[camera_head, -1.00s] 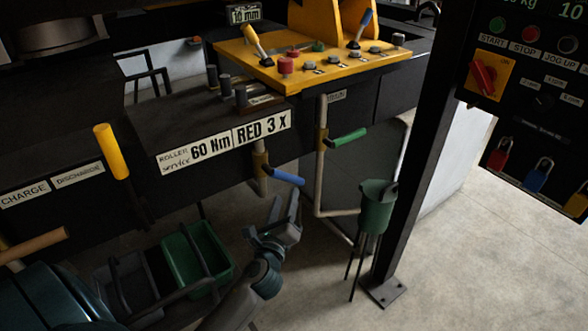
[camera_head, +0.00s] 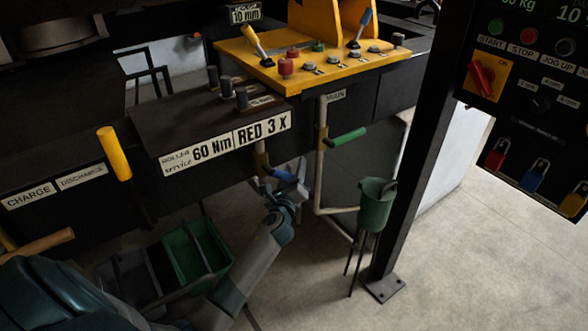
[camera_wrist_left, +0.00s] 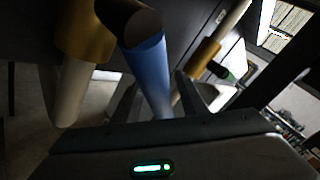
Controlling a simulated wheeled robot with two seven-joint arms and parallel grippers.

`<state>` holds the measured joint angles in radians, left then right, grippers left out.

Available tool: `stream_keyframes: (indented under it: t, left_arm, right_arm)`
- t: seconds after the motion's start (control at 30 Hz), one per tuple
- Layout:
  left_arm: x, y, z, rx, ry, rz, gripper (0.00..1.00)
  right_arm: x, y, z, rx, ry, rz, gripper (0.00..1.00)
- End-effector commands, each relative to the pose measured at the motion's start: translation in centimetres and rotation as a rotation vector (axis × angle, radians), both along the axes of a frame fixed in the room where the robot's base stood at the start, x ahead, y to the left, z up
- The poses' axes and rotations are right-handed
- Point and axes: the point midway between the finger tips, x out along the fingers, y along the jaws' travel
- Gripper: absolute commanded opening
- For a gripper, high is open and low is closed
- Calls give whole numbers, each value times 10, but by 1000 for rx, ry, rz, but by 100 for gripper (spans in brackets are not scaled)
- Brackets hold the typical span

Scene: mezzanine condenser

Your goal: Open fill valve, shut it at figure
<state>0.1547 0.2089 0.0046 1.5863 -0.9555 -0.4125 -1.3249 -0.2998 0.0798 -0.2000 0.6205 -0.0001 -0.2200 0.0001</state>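A valve with a blue lever handle (camera_head: 284,175) sits on a pipe under the black machine bench. Another valve with a green lever handle (camera_head: 348,135) is to its right. I cannot tell from any label which is the fill valve. My left gripper (camera_head: 293,182) is at the blue handle. In the left wrist view the blue handle (camera_wrist_left: 150,70) runs down between the two fingers (camera_wrist_left: 158,100), with gaps beside it, so the gripper looks open around it. The readout on the control panel (camera_head: 520,8) shows part of a kg figure, cut off by the frame. My right gripper is out of view.
A green funnel-like pot on thin legs (camera_head: 376,205) stands right of the valves, beside a black post (camera_head: 418,150). A green bin (camera_head: 185,262) is on the left below the bench. Open floor lies to the right.

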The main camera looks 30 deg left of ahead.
Motion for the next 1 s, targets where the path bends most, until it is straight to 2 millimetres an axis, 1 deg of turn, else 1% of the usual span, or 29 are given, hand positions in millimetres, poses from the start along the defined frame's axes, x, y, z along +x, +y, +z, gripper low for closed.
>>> stream_keyframes:
  t: [0.23, 0.27, 0.3, 0.37, 0.4, 0.77, 1.0]
  left_arm:
    - [0, 0, 0, 0, 0, 0, 39]
    - [0, 0, 0, 0, 0, 0, 34]
    - [0, 0, 0, 0, 0, 0, 24]
    - [0, 0, 0, 0, 0, 0, 10]
    - [0, 0, 0, 0, 0, 0, 0]
    - [1, 0, 0, -3, -8, 0, 0]
    - [3, -1, 2, -16, -41, 0, 0]
  right_arm:
    - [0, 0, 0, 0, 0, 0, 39]
    - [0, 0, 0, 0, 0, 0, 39]
    - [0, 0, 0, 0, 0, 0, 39]
    - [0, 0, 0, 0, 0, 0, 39]
    - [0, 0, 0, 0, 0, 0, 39]
    - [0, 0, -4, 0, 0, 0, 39]
    - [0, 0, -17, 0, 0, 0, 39]
